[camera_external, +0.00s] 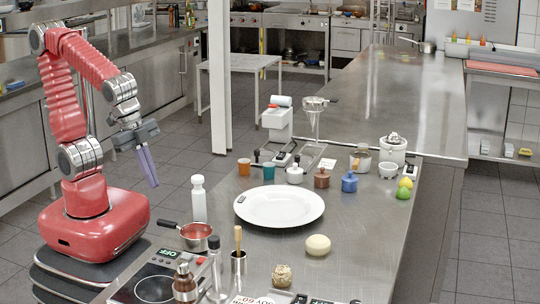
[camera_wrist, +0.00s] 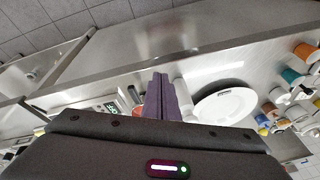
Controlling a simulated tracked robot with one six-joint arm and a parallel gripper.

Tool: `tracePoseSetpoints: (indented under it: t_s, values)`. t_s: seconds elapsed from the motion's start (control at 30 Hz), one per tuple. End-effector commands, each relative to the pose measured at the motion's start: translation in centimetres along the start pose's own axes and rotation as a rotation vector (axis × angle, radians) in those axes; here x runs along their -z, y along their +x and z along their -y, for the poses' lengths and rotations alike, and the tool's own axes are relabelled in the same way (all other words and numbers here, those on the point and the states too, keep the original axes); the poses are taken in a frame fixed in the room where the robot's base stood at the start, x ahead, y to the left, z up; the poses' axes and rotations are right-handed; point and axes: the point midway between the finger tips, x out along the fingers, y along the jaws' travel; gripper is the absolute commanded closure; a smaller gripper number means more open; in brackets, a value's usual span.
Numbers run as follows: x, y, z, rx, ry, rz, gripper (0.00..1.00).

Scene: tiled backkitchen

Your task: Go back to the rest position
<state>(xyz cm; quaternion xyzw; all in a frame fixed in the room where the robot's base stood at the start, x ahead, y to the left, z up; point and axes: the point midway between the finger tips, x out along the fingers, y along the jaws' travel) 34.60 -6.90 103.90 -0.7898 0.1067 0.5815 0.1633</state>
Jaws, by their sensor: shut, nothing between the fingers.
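My gripper (camera_external: 149,168) hangs from my red arm at the left in the external view, over the floor beside the steel counter. Its purple fingers point down and are shut together with nothing between them. In the wrist view the closed fingers of my gripper (camera_wrist: 160,92) show at the centre, apart from the counter things. My arm is bent, with the elbow raised and the forearm reaching to the right.
The counter (camera_external: 355,225) holds a large white plate (camera_external: 280,206), a white bottle (camera_external: 198,199), a red saucepan (camera_external: 195,234), a pale round ball (camera_external: 318,245) and several cups and jars. A white pillar (camera_external: 219,80) stands behind my gripper. Tiled floor (camera_external: 185,165) is free beside my arm.

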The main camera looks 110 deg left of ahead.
Motion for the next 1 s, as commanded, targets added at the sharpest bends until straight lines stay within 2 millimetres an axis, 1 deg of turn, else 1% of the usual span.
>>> tracePoseSetpoints:
  t_s: [0.03, 0.2, 0.33, 0.43, 0.53, 0.6, 0.9, 1.0]
  values:
    - [-0.8, -0.6, 0.4, -0.01, -0.056, -0.013, 1.0]
    - [-3.0, -2.1, 1.3, -0.037, -0.203, -0.059, 1.0]
    - [-4.3, -3.3, 2.3, -0.038, -0.289, -0.108, 1.0]
    - [-5.1, -4.3, 3.5, -0.019, -0.337, -0.147, 1.0]
    - [-5.4, -5.3, 4.6, 0.003, -0.372, -0.182, 1.0]
    - [-5.5, -5.6, 5.1, 0.012, -0.388, -0.191, 1.0]
    - [-5.6, -5.6, 5.3, 0.015, -0.394, -0.188, 1.0]
    - [-5.6, -5.6, 5.3, 0.015, -0.393, -0.188, 0.93]
